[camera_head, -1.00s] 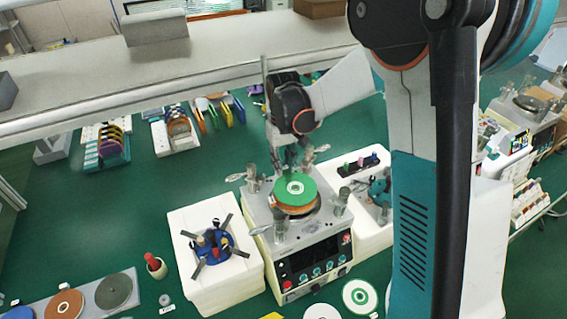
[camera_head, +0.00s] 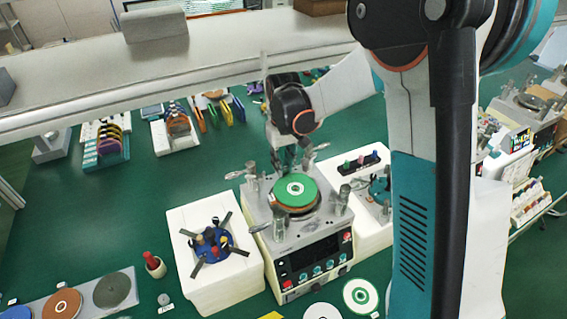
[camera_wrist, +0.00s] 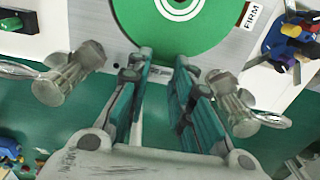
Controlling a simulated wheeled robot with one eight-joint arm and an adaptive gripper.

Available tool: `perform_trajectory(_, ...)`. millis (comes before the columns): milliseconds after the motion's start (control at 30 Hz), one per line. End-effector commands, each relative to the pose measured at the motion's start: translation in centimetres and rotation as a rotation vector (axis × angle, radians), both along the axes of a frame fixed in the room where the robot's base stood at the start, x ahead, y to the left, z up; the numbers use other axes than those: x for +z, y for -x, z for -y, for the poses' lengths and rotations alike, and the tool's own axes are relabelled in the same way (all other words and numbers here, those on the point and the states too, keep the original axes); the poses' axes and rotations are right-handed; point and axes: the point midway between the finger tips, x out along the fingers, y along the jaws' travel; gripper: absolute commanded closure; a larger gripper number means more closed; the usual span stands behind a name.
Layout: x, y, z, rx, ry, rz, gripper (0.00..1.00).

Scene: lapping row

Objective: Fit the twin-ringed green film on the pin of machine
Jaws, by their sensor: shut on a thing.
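The green film (camera_head: 310,189), a round disc with white rings at its middle, lies flat over the round plate of the machine (camera_head: 328,232) in the head view. In the wrist view the film (camera_wrist: 160,22) fills the top centre, its white rings cut by the frame edge. My gripper (camera_wrist: 163,58) has its two teal fingers at the film's near rim, shut on it. In the head view my gripper (camera_head: 291,168) is at the film's far edge. The pin is hidden, so I cannot tell whether it passes through the film's middle.
Metal posts with levers (camera_head: 340,200) stand around the plate; two (camera_wrist: 75,75) flank my fingers. A white block with a blue fixture (camera_head: 212,246) is at left. A grey shelf (camera_head: 200,65) runs behind.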

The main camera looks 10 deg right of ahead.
Motion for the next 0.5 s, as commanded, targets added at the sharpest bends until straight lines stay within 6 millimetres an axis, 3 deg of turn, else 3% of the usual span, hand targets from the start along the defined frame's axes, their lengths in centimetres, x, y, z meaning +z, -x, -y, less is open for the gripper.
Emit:
perform_trajectory(433,-1.08,0.0,0.0,0.0,0.0,0.0,0.99)
perform_trajectory(467,-1.0,0.0,0.0,0.0,0.0,0.0,0.72)
perform_trajectory(500,-0.97,0.0,0.0,0.0,0.0,0.0,0.63)
